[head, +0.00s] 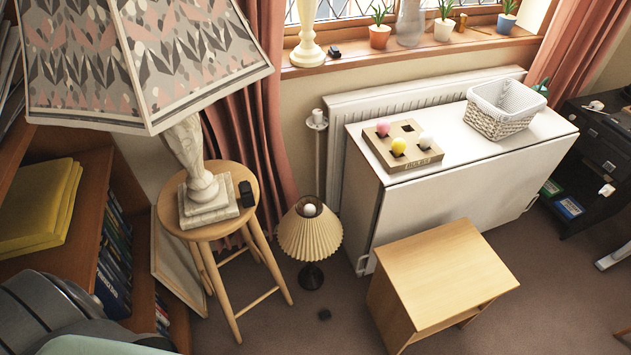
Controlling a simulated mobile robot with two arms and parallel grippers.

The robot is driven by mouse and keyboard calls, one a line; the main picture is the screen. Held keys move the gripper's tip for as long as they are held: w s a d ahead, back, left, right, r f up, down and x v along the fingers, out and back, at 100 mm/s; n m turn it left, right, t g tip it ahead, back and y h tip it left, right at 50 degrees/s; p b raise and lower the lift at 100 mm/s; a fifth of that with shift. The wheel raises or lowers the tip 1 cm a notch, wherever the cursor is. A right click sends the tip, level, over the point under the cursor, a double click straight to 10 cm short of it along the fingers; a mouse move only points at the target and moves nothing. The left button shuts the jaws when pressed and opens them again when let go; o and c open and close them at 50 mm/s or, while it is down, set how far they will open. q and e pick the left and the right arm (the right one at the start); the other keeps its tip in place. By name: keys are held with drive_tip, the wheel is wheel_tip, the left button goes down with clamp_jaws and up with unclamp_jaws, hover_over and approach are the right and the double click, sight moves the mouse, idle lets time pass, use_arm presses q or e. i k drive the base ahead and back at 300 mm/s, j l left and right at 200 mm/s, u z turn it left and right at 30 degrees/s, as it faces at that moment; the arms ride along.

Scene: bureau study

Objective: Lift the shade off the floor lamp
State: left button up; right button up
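A small lamp with a pleated cream shade (310,232) stands on the floor between the stool and the white cabinet. Its shade sits on the lamp, with a white bulb (309,210) showing through the top opening. Its dark base (311,277) rests on the carpet. A larger lamp with a patterned pink, grey and cream shade (140,62) stands on a round wooden stool (246,186); its pale stone-like base (206,195) shows below the shade. The top of this shade is cut off by the picture edge. Neither of my grippers shows.
A white cabinet (375,225) holds a block with coloured balls (403,146) and a white basket (503,109). A wooden side table (443,275) stands in front of it. A bookshelf (95,190) is at left.

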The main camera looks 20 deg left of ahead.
sight(306, 238)
drive_tip(key=u, duration=0.8)
